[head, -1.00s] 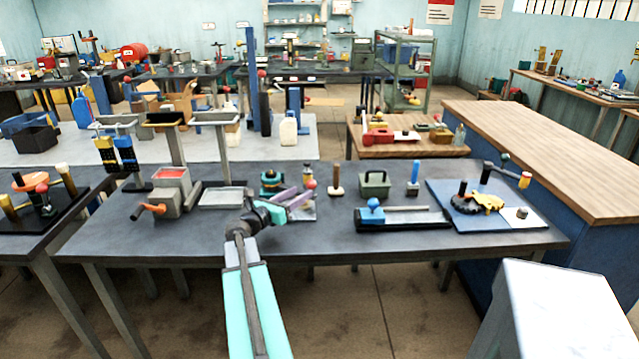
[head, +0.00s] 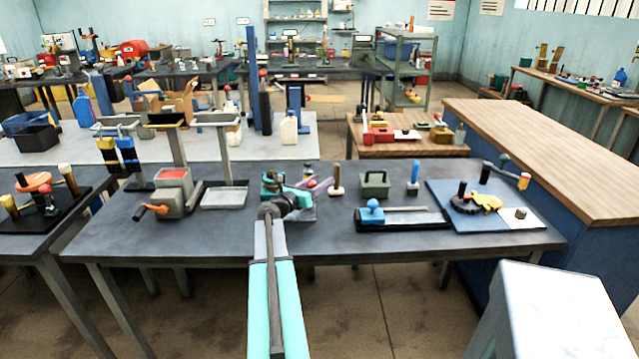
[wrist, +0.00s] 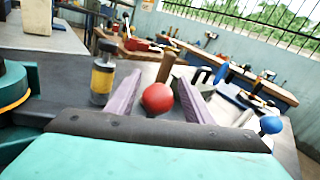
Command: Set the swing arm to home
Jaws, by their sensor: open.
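A teal round hub (head: 271,181) stands on the near bench, just left of my gripper (head: 319,186). It also shows at the left edge of the wrist view (wrist: 12,88). I take it to be part of the swing arm's fixture; the arm itself is mostly hidden behind my wrist. A red ball knob (wrist: 157,98) sits between my two purple fingers in the wrist view. The fingers are open, one on each side, with a visible gap around the ball.
A wooden-handled tool (head: 336,180) and a green box (head: 375,184) stand right of my gripper. A blue-knobbed slide (head: 372,212) lies nearer. The bench front is clear.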

